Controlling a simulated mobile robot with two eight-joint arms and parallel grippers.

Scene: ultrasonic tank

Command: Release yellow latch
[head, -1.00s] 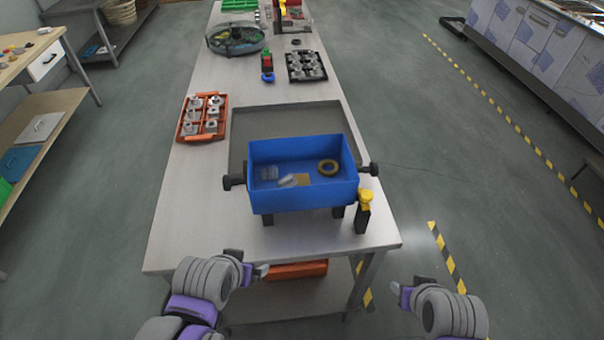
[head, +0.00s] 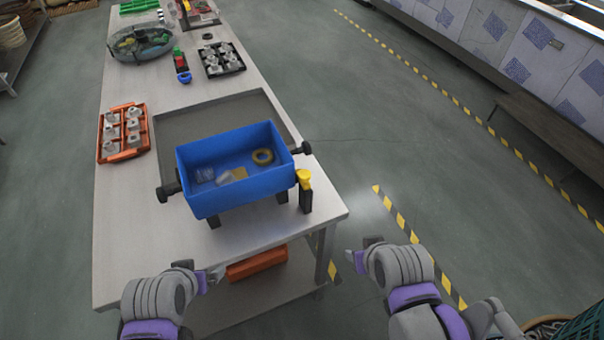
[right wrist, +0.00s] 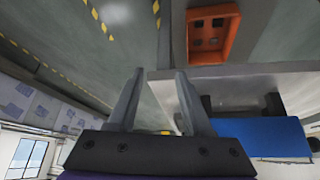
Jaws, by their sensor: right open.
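The yellow latch (head: 304,176) sits on top of a black post (head: 305,198) at the front right corner of the blue tank (head: 237,193). The tank stands on short black legs and has dark round knobs at both ends. A yellow ring and small pale pieces lie inside it. My right gripper (head: 357,258) is off the table's right front edge, below and right of the latch, apart from it. In the right wrist view its fingers (right wrist: 158,100) are spread and empty. My left gripper (head: 214,276) is in front of the table's front edge; its jaw opening is unclear.
The tank stands at the front of a grey tray (head: 180,133) on the metal table (head: 125,235). An orange rack (head: 122,154) of metal parts is at left, a black rack (head: 238,66) behind. An orange bin (head: 257,262) is under the tabletop. The front left tabletop is clear.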

